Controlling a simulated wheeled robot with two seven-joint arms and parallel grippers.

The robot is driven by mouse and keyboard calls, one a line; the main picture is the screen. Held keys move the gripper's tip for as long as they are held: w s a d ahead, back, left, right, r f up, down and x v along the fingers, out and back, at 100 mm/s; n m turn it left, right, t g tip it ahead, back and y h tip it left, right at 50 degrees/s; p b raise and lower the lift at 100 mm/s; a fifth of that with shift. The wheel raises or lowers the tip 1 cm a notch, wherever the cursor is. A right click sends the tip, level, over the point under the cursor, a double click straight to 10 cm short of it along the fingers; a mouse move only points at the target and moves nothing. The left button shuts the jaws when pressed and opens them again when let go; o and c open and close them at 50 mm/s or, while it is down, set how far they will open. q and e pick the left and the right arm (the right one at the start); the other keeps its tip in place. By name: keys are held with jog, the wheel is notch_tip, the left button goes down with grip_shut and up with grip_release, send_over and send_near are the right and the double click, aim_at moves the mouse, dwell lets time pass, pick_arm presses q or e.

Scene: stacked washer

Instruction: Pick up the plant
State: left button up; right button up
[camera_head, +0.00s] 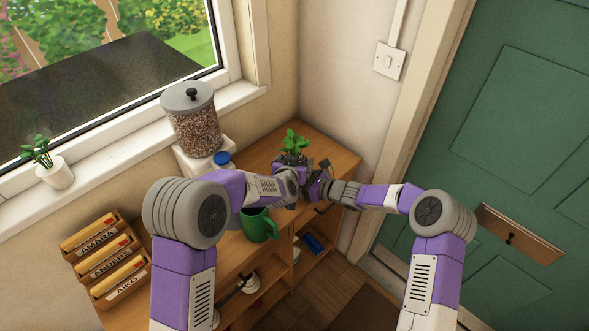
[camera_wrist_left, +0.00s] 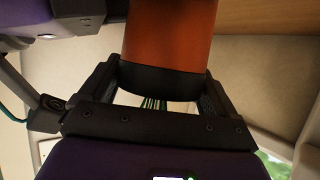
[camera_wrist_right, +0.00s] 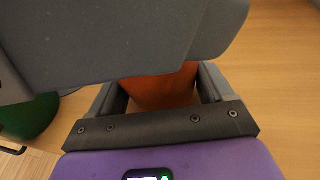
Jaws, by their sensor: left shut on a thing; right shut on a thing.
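The plant (camera_head: 294,142) shows as green leaves above the wooden cabinet top in the head view. Its pot is mostly hidden there by my grippers. My left gripper (camera_head: 291,181) and right gripper (camera_head: 317,184) meet close together at the plant. In the left wrist view, the orange-red pot (camera_wrist_left: 170,35) with a dark band sits between the fingers, which are shut on it. In the right wrist view, the orange pot (camera_wrist_right: 163,88) is between the fingers, partly covered by a grey arm part. I cannot tell whether the pot touches the cabinet.
A green mug (camera_head: 258,226) stands on the cabinet (camera_head: 340,155) near my left forearm. A letter rack (camera_head: 107,262) is at left. A white-potted plant (camera_head: 55,172) sits on the windowsill.

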pick_arm(q)
notch_tip(320, 180, up, 10)
jog(key=shift+r, duration=0.1)
dwell(0.4)
pick_arm(e)
jog(key=o, duration=0.7)
jog(key=shift+d, duration=0.15)
jog(key=v, duration=1.1)
jog(key=shift+s+d+r, duration=0.25)
